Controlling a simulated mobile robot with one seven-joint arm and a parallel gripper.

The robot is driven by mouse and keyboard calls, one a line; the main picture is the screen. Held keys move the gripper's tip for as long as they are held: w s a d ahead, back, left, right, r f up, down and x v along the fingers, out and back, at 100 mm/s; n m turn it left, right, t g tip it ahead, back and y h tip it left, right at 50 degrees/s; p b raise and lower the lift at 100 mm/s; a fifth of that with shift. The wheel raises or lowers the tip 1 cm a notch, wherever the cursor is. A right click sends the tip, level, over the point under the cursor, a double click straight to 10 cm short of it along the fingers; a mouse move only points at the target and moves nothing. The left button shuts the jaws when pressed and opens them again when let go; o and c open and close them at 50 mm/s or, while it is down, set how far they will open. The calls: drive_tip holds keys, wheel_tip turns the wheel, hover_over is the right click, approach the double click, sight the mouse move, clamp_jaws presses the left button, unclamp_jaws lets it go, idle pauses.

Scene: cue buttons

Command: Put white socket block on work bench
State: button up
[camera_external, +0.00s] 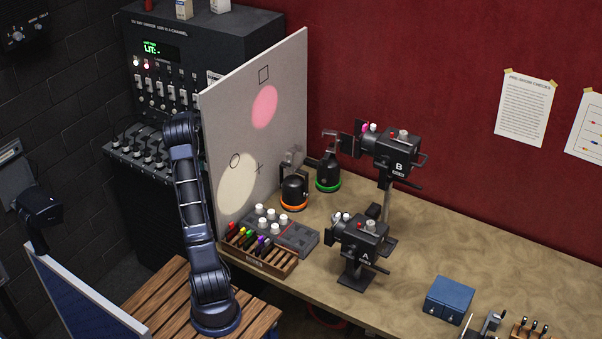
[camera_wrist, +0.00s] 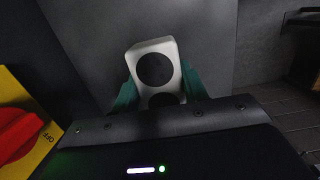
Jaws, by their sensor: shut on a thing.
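The white socket block (camera_wrist: 152,49) shows in the middle of the wrist view, a pale rounded block with dark round holes in its face. My gripper (camera_wrist: 160,86) is shut on it, with one teal finger on each side. Its lower part is hidden behind the gripper body. In the external view my arm stands bent upward beside the pale board, and neither my gripper nor the block can be made out there. The work bench (camera_external: 452,250) is the tan-topped table at the right of the arm.
A pale upright board (camera_external: 222,125) stands between my arm and the bench's rear. A dark control cabinet (camera_external: 180,45) is behind. The bench holds lamp A (camera_external: 362,240), lamp B (camera_external: 392,155), a crayon tray (camera_external: 262,262) and a blue box (camera_external: 448,298). Clear bench lies centre right.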

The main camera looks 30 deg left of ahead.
drive_tip(key=r, duration=0.5)
drive_tip(key=shift+a+r, duration=0.35)
drive_tip(key=shift+a, duration=0.05)
drive_tip(key=m, duration=0.4)
drive_tip(key=shift+d+r, duration=0.1)
drive_tip(key=shift+d, duration=0.15)
drive_tip(key=m, duration=0.4)
drive_tip(key=shift+d+r+y, duration=0.1)
drive_tip(key=shift+d+y, duration=0.05)
drive_tip(key=shift+y, duration=0.15)
drive_tip(key=m, duration=0.3)
drive_tip(key=shift+d+r+m, duration=0.1)
drive_tip(key=shift+d+m, duration=0.1)
drive_tip(key=shift+m, duration=0.2)
drive_tip(key=m, duration=0.4)
drive_tip(key=shift+d+r+y, duration=0.1)
drive_tip(key=shift+d+y, duration=0.1)
drive_tip(key=shift+y, duration=0.1)
